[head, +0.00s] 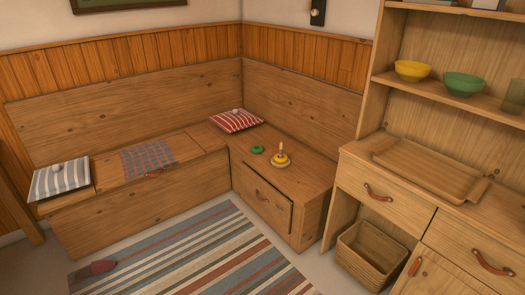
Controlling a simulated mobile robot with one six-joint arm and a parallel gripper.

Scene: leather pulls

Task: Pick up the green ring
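The green ring (257,150) is small and lies flat on the wooden corner bench (300,172). It is just left of a yellow ring stacker (281,159) with an upright peg, and a small gap seems to separate them. The ring is fully visible. My gripper is not in view.
A striped red cushion (236,121) lies behind the ring. The bench drawer (262,200) below has a leather pull. To the right stands a dresser with a wooden tray (428,168), a yellow bowl (412,70) and a green bowl (464,83). A striped rug (190,255) covers the floor.

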